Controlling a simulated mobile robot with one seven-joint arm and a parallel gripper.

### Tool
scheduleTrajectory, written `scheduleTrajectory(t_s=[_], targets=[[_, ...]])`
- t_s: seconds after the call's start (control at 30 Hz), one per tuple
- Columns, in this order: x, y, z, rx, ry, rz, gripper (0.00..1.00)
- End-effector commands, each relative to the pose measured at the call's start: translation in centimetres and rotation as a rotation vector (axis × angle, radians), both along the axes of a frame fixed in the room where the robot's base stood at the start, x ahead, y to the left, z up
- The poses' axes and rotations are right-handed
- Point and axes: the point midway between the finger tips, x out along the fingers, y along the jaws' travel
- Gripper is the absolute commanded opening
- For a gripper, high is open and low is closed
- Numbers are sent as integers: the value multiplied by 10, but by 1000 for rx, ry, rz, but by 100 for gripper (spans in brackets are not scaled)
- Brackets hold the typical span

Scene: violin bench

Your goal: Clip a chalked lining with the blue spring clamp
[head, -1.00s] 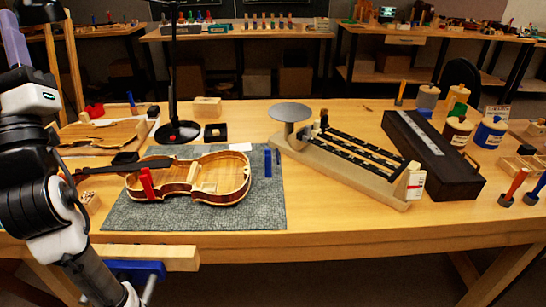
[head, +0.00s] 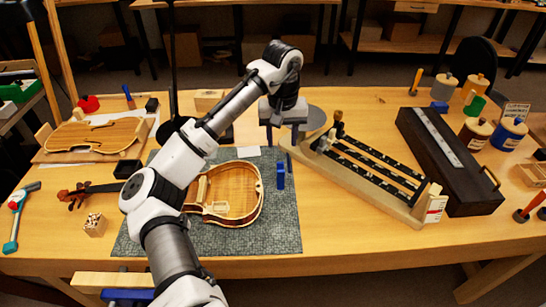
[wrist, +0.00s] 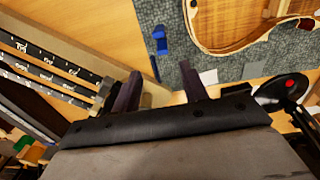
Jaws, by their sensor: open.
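The blue spring clamp (head: 280,176) stands on the grey mat (head: 255,238), just right of the violin body. It also shows at the top middle of the wrist view (wrist: 159,40). The open violin body (head: 240,212) lies on the mat with its inner rim showing; my arm covers its left part. No chalk mark can be made out on the lining. My gripper (head: 283,142) is open and empty, above the bench beyond the clamp. In the wrist view its two fingers (wrist: 160,88) point toward the clamp, apart from it.
A dark long case (head: 465,180) and jars (head: 508,133) are farther right. A lamp pole (head: 172,60) rises behind my arm.

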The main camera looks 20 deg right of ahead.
Motion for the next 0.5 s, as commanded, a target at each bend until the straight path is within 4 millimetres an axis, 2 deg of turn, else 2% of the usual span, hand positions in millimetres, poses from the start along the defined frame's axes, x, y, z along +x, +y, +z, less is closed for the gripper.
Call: scheduleTrajectory(t_s=[0.17, 0.5], targets=[[-2, 2, -10, 24, 18, 3, 44], [-2, 3, -69, 22, 17, 4, 44]])
